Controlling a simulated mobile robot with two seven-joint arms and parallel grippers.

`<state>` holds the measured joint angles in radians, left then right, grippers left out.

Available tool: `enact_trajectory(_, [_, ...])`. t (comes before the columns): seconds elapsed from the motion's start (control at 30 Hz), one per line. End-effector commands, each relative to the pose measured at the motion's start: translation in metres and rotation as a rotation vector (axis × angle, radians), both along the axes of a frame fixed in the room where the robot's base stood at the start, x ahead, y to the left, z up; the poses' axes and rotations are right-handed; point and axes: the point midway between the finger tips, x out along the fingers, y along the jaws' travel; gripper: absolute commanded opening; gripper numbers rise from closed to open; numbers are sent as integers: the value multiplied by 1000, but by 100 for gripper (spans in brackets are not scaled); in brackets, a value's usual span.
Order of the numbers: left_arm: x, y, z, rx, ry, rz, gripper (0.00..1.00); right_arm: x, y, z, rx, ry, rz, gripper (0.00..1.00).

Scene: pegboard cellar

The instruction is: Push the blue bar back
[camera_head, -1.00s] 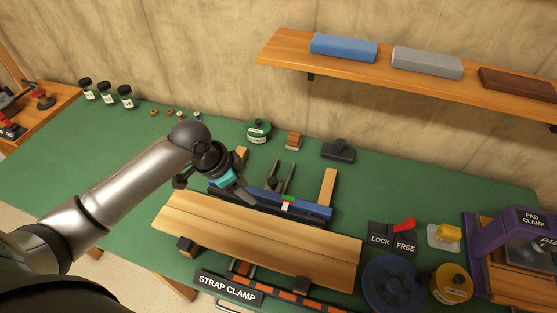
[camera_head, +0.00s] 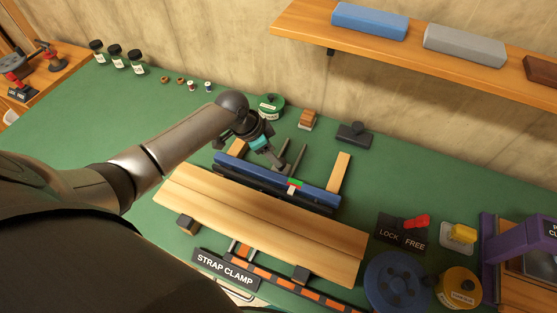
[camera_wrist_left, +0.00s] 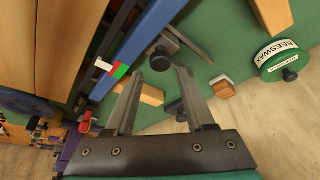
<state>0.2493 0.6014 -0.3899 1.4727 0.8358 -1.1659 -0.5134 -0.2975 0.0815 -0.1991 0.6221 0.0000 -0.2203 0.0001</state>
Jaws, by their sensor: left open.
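The blue bar (camera_head: 315,193) lies behind the light wooden boards (camera_head: 270,228) of the strap clamp (camera_head: 225,270). A green, red and white mark (camera_head: 293,185) sits near its middle. In the left wrist view the blue bar (camera_wrist_left: 140,42) runs diagonally at upper left. My left gripper (camera_head: 279,165) is open at the bar's back side, near the two dark guide rods (camera_head: 297,157). In the wrist view the open fingers (camera_wrist_left: 157,76) point towards a black knob (camera_wrist_left: 160,60) beside the bar. I cannot tell whether they touch it. My right gripper is not in view.
A red lever (camera_head: 417,221) sits on the LOCK/FREE plate (camera_head: 401,235), towards FREE. Behind the clamp stand a green tin (camera_head: 270,106), a small wooden block (camera_head: 307,119) and a black block (camera_head: 354,133). A shelf (camera_head: 310,27) juts from the wall above.

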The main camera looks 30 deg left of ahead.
Motion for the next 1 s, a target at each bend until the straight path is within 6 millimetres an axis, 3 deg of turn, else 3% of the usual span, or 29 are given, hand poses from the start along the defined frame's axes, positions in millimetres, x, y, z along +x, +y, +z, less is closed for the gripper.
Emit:
enact_trajectory(0.1, [6, -5, -19, -1, 1, 2, 54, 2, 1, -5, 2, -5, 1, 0])
enact_trajectory(0.3, [12, -10, -37, -1, 0, 1, 54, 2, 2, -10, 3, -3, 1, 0])
enact_trajectory(0.73, [14, -12, -44, 1, -1, 0, 54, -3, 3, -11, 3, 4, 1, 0])
enact_trajectory(1.0, [14, -12, -44, 1, -1, 0, 26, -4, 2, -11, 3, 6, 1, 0])
